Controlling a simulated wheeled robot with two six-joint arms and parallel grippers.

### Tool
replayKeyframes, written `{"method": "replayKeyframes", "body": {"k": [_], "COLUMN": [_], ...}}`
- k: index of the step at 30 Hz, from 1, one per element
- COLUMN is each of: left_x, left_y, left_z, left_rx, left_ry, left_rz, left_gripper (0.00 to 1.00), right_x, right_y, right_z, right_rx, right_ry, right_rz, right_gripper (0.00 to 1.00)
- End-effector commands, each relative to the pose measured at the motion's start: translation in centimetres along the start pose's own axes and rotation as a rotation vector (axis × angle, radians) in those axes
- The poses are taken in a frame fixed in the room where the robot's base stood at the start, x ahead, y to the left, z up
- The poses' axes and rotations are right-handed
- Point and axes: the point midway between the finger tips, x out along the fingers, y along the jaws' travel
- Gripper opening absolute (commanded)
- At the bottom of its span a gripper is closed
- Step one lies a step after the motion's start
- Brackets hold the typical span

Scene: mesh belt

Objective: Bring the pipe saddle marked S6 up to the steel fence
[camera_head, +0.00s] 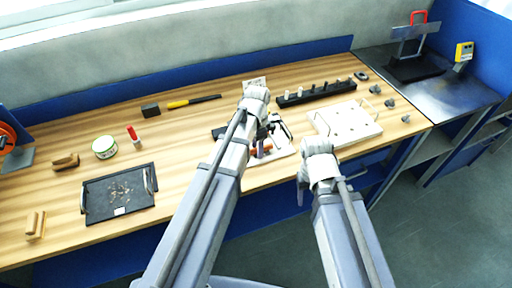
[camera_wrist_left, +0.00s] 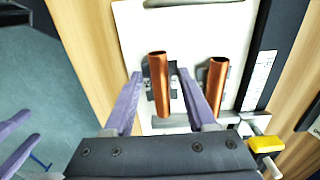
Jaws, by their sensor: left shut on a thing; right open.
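My left gripper (camera_wrist_left: 159,84) is shut on a small grey piece, apparently a pipe saddle (camera_wrist_left: 147,85), at a copper pipe (camera_wrist_left: 158,90) on a white board (camera_wrist_left: 190,30). The pipe hides most of this piece, and I cannot read its mark. A second copper pipe (camera_wrist_left: 217,88) stands to its right with another grey piece (camera_wrist_left: 203,76) beside it. A pale bar near the lower ends of the pipes is partly hidden; I cannot tell whether it is the steel fence. My right gripper (camera_head: 318,170) is open and empty at the bench's front edge.
A pale board with holes (camera_head: 345,124) lies right of the left arm. A black rack with pegs (camera_head: 315,94) is behind. A black tray (camera_head: 150,203), a green-banded tin (camera_head: 104,147) and wooden blocks are left. A metal side table (camera_head: 455,100) adjoins the right end.

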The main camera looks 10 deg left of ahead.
Motion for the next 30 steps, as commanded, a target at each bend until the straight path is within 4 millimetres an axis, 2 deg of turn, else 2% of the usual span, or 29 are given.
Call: {"method": "replayKeyframes", "body": {"k": [29,30], "left_x": [0.0,0.0], "left_y": [0.0,0.0], "left_z": [-1.4,-1.4], "left_rx": [0.0,0.0], "left_ry": [0.0,0.0], "left_rz": [0.0,0.0], "left_gripper": [0.0,0.6], "right_x": [0.0,0.0], "right_y": [0.0,0.0], "right_z": [0.0,0.0], "right_rx": [0.0,0.0], "right_ry": [0.0,0.0], "right_rz": [0.0,0.0], "right_gripper": [0.6,0.6]}}
